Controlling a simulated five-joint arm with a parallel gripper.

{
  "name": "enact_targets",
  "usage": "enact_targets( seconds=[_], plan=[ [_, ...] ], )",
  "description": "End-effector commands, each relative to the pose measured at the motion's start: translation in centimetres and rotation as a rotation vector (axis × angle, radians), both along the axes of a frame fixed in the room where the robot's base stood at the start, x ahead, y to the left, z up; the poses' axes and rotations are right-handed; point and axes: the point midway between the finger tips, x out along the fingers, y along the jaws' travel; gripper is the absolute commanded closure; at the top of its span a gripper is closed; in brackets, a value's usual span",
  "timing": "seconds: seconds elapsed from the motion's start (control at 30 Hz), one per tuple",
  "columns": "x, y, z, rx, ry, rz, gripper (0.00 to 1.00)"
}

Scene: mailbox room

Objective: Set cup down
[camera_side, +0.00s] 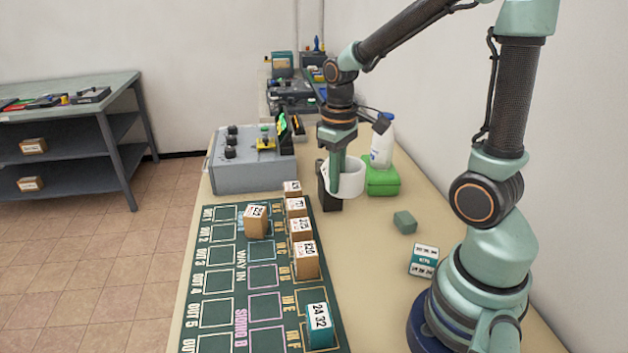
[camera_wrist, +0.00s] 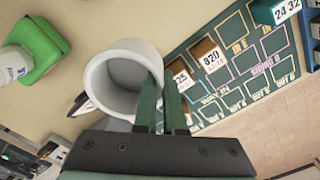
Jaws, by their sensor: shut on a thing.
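A white cup (camera_side: 352,178) is at my gripper, above or on the beige table; whether its base touches the table I cannot tell. In the wrist view the cup (camera_wrist: 112,68) shows its open mouth. My gripper (camera_wrist: 160,88) is shut on the cup's wall at its right side, with green fingers on either side of the rim. In the side view my gripper (camera_side: 336,185) points down and partly covers the cup's left side.
A green box (camera_side: 382,180) and a white bottle (camera_side: 383,142) stand close behind the cup. A grey control box (camera_side: 240,175) is to the left. A green sorting mat (camera_side: 230,320) with several labelled boxes lies in front. A small green block (camera_side: 405,222) lies at right; bare table surrounds it.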

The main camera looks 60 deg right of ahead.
Motion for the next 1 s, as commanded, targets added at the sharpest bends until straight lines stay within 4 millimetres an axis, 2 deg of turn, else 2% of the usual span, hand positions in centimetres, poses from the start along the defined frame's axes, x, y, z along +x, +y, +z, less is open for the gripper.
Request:
enact_targets(
  seconds=[0.03,0.2,0.33,0.63,0.83,1.0],
  plan=[
    [-0.1,0.1,-1.4,0.002,0.008,0.001,1.0],
    [-0.2,0.1,-5.5,0.002,0.008,0.002,1.0],
    [-0.1,0.1,-8.0,0.002,0.006,0.003,1.0],
    [0.0,0.1,-10.3,0.001,0.002,0.003,1.0],
    [-0.1,0.1,-12.7,0.001,0.004,0.003,1.0],
    [0.0,0.0,-13.4,0.0,0.0,0.003,1.0]
  ],
)
